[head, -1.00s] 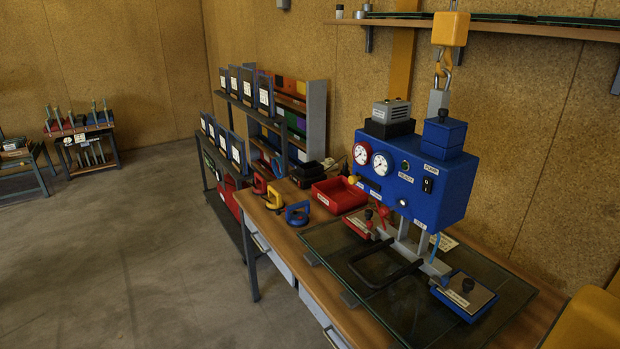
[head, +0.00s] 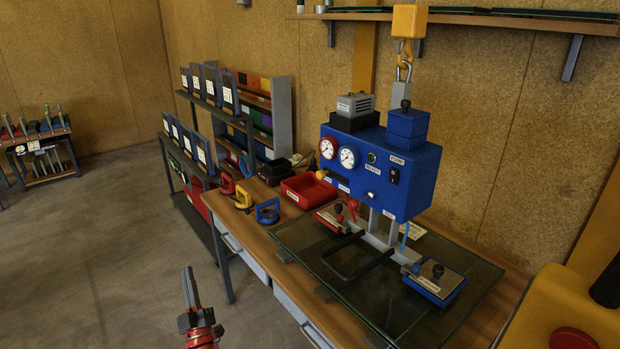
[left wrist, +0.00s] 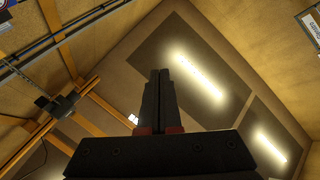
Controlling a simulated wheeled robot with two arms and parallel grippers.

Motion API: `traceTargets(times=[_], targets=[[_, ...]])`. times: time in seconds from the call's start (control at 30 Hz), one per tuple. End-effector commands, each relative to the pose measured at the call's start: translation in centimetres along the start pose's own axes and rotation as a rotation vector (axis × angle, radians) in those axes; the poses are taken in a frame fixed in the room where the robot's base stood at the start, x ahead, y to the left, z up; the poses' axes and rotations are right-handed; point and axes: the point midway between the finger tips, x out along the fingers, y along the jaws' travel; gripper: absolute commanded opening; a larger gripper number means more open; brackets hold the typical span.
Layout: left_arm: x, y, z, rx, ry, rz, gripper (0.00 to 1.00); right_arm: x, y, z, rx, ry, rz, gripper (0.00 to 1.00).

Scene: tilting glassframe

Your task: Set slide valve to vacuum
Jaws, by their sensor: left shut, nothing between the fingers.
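The blue vacuum lifter (head: 380,170) hangs from a yellow hook block (head: 409,22) over the bench. Its front carries a red-rimmed gauge, a white gauge (head: 349,157), a green lamp marked READY and a black switch. A yellow knob (head: 322,174), possibly the slide valve's, sticks out at the lower left of the front. The valve's lettering is too small to read, so its setting cannot be told. My left gripper (head: 189,275) is shut and empty, upright at the bottom left, well apart from the lifter. The left wrist view shows its closed fingers (left wrist: 160,100) against the ceiling.
A glass pane (head: 400,305) lies on the wooden bench under the lifter's suction pads. A red tray (head: 309,191) and coloured hand cups (head: 267,212) stand to the left. A yellow housing (head: 550,310) fills the lower right corner. The floor at left is open.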

Motion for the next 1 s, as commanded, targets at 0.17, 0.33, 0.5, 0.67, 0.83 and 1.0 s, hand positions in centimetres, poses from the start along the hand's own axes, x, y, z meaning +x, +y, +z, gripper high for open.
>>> traceTargets(times=[0.17,0.33,0.5,0.67,0.83,1.0], targets=[[6.5,-1.3,7.2,-0.205,-0.237,-0.153,0.00,-0.1,0.0,0.0,0.000,0.000,0.000,0.00],[10.8,0.3,13.1,-0.443,-0.468,-0.278,0.00,-0.2,0.0,0.0,0.000,0.000,0.000,0.00],[13.7,5.4,16.9,-0.715,-0.702,-0.363,0.00,-0.3,0.0,0.1,0.000,0.000,0.000,0.00],[15.8,13.1,17.6,-0.981,-0.919,-0.386,0.00,-0.3,0.0,0.1,0.000,0.000,0.000,0.00],[17.1,20.6,15.8,-1.198,-1.098,-0.365,0.00,-0.4,0.0,0.1,0.000,0.000,0.000,0.00],[17.6,24.8,14.1,-1.311,-1.195,-0.340,0.00,-0.4,0.0,0.1,0.000,0.000,0.000,0.00]])
